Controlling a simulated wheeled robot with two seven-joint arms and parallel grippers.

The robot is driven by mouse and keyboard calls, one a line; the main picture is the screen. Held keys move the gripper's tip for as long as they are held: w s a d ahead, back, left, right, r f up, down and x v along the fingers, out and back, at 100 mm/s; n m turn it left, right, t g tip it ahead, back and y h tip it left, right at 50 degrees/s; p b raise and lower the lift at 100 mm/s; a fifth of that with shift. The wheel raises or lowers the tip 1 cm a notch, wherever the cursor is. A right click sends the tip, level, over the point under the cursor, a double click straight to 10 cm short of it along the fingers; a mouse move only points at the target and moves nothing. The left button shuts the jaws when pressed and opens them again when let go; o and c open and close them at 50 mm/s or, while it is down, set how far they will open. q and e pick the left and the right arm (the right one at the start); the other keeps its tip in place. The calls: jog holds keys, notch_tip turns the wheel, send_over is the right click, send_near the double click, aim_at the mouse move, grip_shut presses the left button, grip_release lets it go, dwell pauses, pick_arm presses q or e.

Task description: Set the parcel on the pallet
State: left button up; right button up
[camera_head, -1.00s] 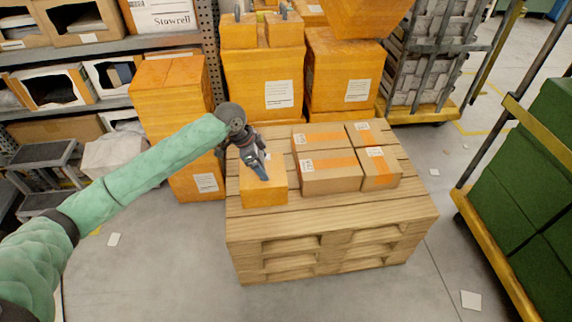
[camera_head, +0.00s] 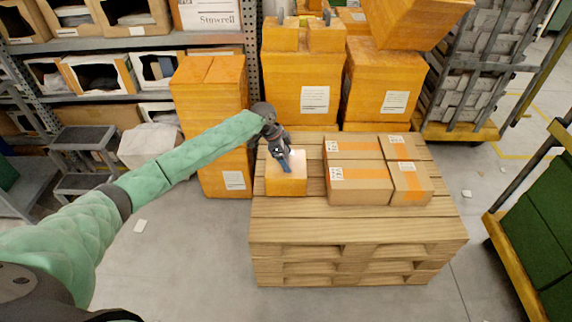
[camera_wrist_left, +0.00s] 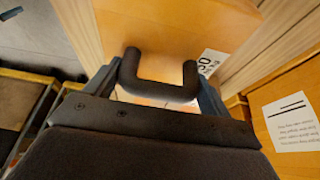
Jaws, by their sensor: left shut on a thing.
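The parcel is an orange box (camera_head: 286,184) with a dark handle on top. It is at the left side of the wooden pallet (camera_head: 350,225), left of the brown cartons. I cannot tell whether its underside touches the boards. My left gripper (camera_head: 285,163) is above it, shut on the handle. In the left wrist view the dark U-shaped handle (camera_wrist_left: 155,90) lies between the fingers, with the parcel's orange top (camera_wrist_left: 165,30) and part of a white label beyond. My right gripper is not in view.
Several brown taped cartons (camera_head: 358,184) sit on the pallet's right half, a small gap from the parcel. Tall orange boxes (camera_head: 302,85) stand behind. A trolley with green boxes (camera_head: 540,205) is at the right, a grey step stool (camera_head: 82,140) at the left. The pallet's front boards are clear.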

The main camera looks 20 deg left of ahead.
pick_arm(q)
jog(key=shift+f, duration=1.9)
jog(key=o, duration=1.9)
jog(key=shift+f, duration=0.1)
jog(key=shift+o, duration=0.3)
jog(key=v, duration=1.2)
jog(key=shift+d, duration=0.1)
